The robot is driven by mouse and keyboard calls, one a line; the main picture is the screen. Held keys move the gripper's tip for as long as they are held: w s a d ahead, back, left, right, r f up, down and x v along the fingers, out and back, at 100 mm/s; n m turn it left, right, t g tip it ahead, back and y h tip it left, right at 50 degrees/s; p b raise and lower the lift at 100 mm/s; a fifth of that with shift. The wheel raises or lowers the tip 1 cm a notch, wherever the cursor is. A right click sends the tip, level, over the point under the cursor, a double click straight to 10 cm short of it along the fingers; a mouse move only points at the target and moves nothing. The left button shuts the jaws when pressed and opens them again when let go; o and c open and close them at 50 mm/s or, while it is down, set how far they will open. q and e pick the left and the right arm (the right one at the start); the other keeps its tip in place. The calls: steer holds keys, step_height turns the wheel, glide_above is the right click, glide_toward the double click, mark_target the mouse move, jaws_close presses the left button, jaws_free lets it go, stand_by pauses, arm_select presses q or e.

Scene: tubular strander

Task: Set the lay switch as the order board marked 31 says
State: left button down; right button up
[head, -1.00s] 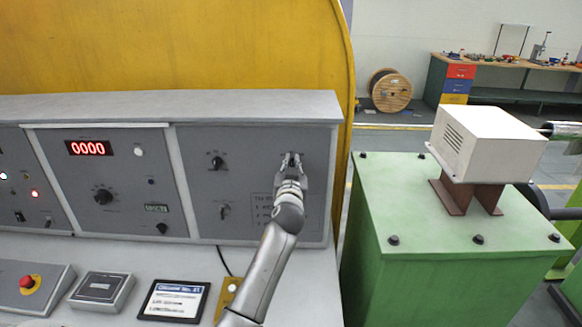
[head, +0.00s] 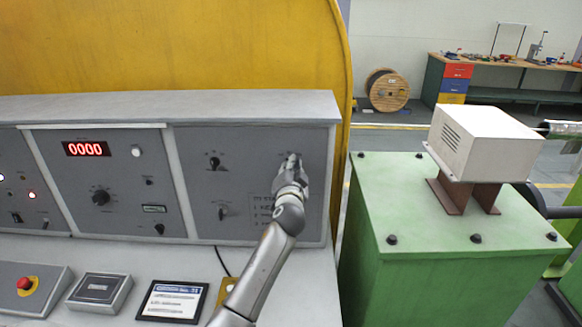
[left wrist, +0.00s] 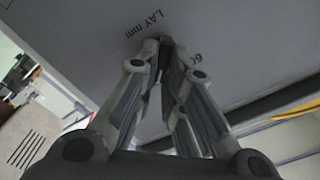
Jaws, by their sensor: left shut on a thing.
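The order board (head: 172,301) lies on the desk below the panel; its heading seems to end in 31, and its smaller lines are too blurred to read. My left gripper (head: 291,163) is at the right part of the grey control panel. In the left wrist view, its fingers (left wrist: 164,45) are closed together at the panel face, beside the printed label "LAY mm" (left wrist: 146,26). The lay switch is between the fingertips and almost wholly hidden, so its setting cannot be read. A partly covered figure starting with 6 shows right of the fingers. My right gripper is not in view.
Other knobs sit left of the gripper, an upper one (head: 214,163) and a lower one (head: 223,214). A red display (head: 87,149) reads 0000. A red stop button (head: 25,283) is at far left. A green machine base (head: 455,220) stands to the right.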

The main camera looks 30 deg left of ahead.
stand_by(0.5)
arm_select(q)
steer(key=c, duration=1.5)
jaws_free()
steer(key=shift+c, duration=0.2)
steer(key=v, duration=1.2)
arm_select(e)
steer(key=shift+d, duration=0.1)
arm_select(q)
steer(key=shift+d+f, duration=0.1)
steer(key=shift+f, duration=0.05)
